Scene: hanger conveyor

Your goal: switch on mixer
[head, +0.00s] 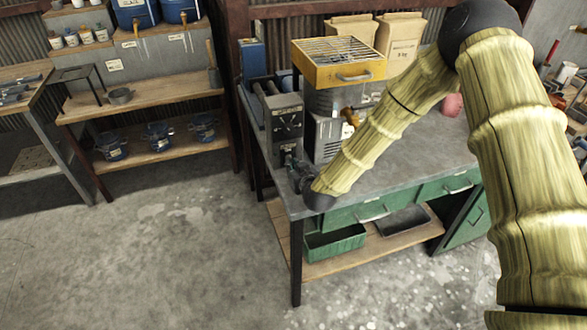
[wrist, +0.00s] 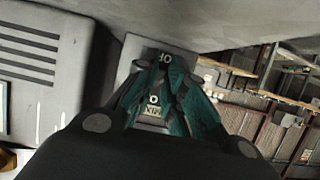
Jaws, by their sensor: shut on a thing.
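The mixer, as far as I can tell, is the grey machine with a dark front panel (head: 287,123) at the left end of the bench. In the head view my gripper (head: 291,160) is at the lower front of this panel. In the wrist view the teal fingers of my gripper (wrist: 168,70) are closed in against a light grey face. My gripper is shut on a small part there, apparently the mixer's switch, which the fingers mostly hide.
The bench (head: 420,150) also holds a yellow-framed sieve box (head: 338,72) and paper bags (head: 400,40). A green bin (head: 335,243) is on the shelf below. A wooden rack (head: 150,95) stands at the left. The floor in front is clear.

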